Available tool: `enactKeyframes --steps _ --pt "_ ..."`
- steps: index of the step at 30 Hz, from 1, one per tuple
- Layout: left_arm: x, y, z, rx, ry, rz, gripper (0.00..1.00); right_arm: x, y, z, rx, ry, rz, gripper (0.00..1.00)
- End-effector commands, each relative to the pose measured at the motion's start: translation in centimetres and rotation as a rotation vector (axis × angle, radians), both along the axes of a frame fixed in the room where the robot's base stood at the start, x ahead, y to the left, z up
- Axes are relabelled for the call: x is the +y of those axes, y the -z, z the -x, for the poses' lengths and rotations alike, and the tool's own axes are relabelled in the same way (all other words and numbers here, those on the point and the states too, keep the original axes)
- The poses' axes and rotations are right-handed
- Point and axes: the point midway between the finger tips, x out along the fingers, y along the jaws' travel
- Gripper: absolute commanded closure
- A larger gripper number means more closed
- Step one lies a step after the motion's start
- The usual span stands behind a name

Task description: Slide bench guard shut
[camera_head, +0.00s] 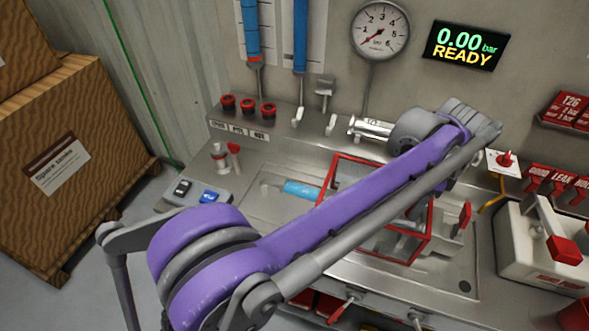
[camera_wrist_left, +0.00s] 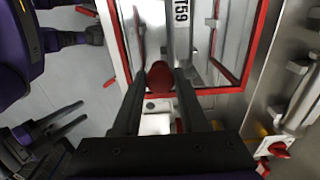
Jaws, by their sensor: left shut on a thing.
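The bench guard (camera_head: 427,243) is a clear box with a red frame on the steel bench, partly hidden behind my purple left arm. In the head view, the left gripper's fingers cannot be made out clearly. Dark prongs at the left wrist view's lower left may be my right gripper; their state is unclear.
A blue cylinder (camera_head: 302,189) lies on the bench left of the arm. A control box (camera_head: 198,196) with switches sits at the bench's left. A white case (camera_head: 540,247) stands at the right. The display (camera_head: 465,46) reads 0.00 bar READY. Wooden crates (camera_head: 70,165) stand at far left.

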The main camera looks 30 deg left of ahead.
Motion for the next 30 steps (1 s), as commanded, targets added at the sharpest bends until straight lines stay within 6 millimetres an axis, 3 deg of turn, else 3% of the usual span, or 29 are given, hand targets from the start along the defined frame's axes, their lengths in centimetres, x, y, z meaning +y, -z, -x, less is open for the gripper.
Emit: enactKeyframes --steps 5,17,30 --pt "-1.1 -0.1 -0.3 -0.001 0.002 0.001 0.89 0.0 -0.3 -0.1 -0.002 0.0 0.0 0.5" --pt "-1.3 0.0 -0.3 -0.001 0.001 0.0 0.89 0.0 -0.3 -0.1 -0.002 0.0 0.0 0.5" --pt "-3.5 0.0 -0.8 -0.001 0.0 0.0 0.89 0.0 -0.8 -0.3 -0.006 0.0 0.0 0.5"
